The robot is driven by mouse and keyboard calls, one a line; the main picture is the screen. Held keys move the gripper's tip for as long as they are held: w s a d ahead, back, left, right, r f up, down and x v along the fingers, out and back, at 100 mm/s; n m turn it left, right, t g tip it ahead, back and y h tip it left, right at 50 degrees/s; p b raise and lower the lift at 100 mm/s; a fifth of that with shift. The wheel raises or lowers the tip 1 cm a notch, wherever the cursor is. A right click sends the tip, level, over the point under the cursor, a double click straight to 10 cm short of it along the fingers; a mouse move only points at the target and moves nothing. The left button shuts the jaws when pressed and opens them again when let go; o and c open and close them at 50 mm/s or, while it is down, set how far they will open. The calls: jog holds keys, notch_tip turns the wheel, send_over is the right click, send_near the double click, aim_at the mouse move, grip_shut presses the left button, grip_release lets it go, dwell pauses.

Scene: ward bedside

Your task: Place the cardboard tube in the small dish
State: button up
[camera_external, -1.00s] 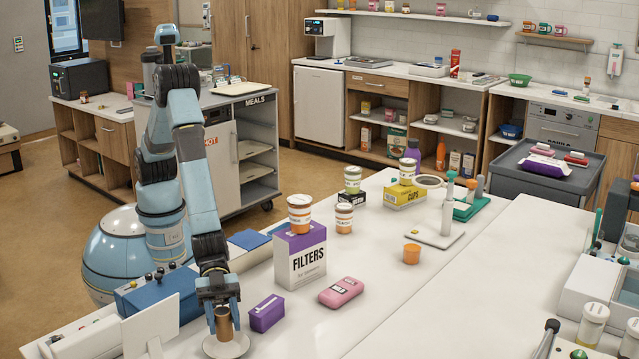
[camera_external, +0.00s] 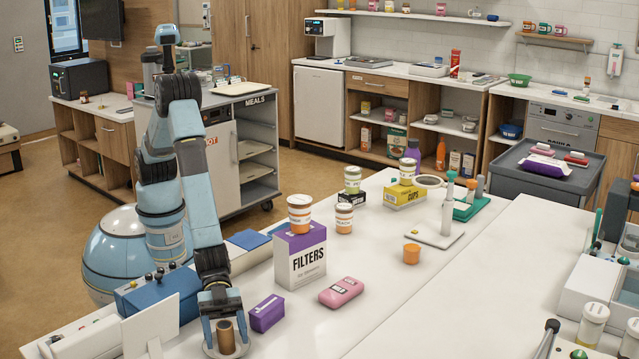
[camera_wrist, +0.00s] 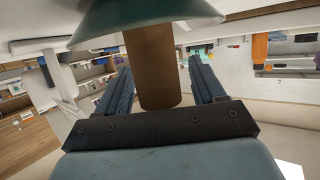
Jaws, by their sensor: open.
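The brown cardboard tube (camera_external: 226,338) stands upright in the small dish (camera_external: 242,349) near the front edge of the white table. The dish is pale in the external view. In the wrist view the tube (camera_wrist: 152,65) runs up the middle to the broad, dark greenish shape of the dish (camera_wrist: 140,25). My gripper (camera_external: 221,310) is around the upper part of the tube. Its two fingers (camera_wrist: 160,75) lie on either side of the tube, with a gap showing between them and it. The contact of the tube with the dish floor is hidden.
A purple box (camera_external: 267,313) stands close to the right of my gripper. A FILTERS box (camera_external: 301,258) with an orange-lidded jar on top is behind it. A white upright panel (camera_external: 152,325) and a blue case (camera_external: 160,293) are to the left. A pink case (camera_external: 341,292) lies further right.

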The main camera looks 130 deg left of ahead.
aim_at(224, 323)
jog(key=v, duration=0.4)
jog(key=shift+s+a+r, duration=0.1)
jog(key=shift+r, duration=0.05)
jog(key=s+a+r+n+y, duration=0.1)
jog(key=s+a+r+y, duration=0.15)
jog(key=a+r, duration=0.5)
jog(key=s+a+r+n+y, duration=0.1)
jog(key=s+a+r, duration=0.3)
jog(key=r, duration=0.7)
jog(key=s+a+r+n+g+y, duration=0.1)
jog(key=s+a+r+g+y, duration=0.15)
jog(key=s+a+r, duration=0.65)
jog(key=s+a+n+g, duration=0.1)
jog(key=s+a, duration=0.3)
jog(key=s, duration=0.8)
jog(key=s+a+n+g+y, duration=0.1)
jog(key=s+a, duration=0.3)
jog(key=s, duration=0.7)
jog(key=s+a+n+g, duration=0.1)
jog(key=s+a, duration=0.3)
jog(key=s, duration=0.8)
jog(key=shift+s+f+n+y, duration=0.3)
jog(key=shift+s+n+y, duration=0.05)
jog(key=shift+n+y, duration=0.05)
jog(key=shift+g, duration=0.25)
